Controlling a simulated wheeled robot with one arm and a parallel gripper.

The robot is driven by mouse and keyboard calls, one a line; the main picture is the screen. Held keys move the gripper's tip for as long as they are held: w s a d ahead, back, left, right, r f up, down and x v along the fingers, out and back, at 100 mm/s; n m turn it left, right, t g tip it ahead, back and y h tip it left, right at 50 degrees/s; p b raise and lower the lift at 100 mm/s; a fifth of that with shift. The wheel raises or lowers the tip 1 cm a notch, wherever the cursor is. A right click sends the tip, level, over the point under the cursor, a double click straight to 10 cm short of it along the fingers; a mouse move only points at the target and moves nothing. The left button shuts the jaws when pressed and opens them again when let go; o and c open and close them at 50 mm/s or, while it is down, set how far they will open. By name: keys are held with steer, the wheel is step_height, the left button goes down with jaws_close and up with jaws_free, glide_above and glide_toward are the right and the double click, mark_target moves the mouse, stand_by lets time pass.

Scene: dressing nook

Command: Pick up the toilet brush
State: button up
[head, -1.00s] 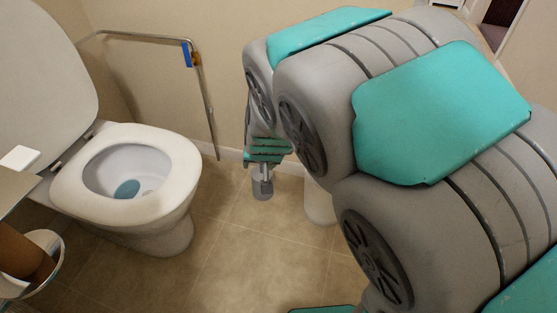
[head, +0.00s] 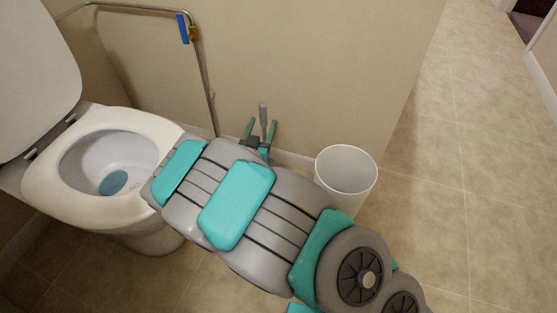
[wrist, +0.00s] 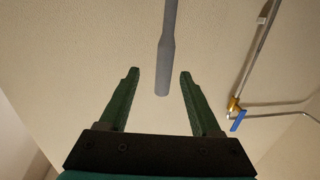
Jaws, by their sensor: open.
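The toilet brush shows as a slim grey upright handle (head: 263,112) near the wall, between the toilet and the white bin. Its lower part is hidden behind my arm and gripper in the head view. My gripper (head: 261,126) is open, with one green finger on each side of the handle in that view. In the wrist view the grey handle (wrist: 167,50) comes down from the top, and its end lies between the two fingers of my open gripper (wrist: 159,73). The fingers stand apart from it on both sides. Its depth relative to the fingertips is hard to tell.
The toilet (head: 140,131) with raised lid stands at left. A white bin (head: 345,178) stands right of my gripper. Open tiled floor (head: 430,200) lies at right.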

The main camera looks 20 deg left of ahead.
mark_target(265, 113)
steer(key=shift+w, duration=0.25)
steer(key=shift+w+a, duration=0.2)
steer(key=shift+w, duration=0.8)
steer(key=w, duration=0.3)
steer(key=w+f, duration=0.1)
steer(key=shift+w+a, duration=0.15)
steer(key=shift+a, duration=0.15)
steer(key=shift+w+b, duration=0.3)
steer(key=shift+w, duration=0.15)
steer(key=shift+r, duration=0.1)
steer(key=shift+c, duration=0.2)
jaws_close()
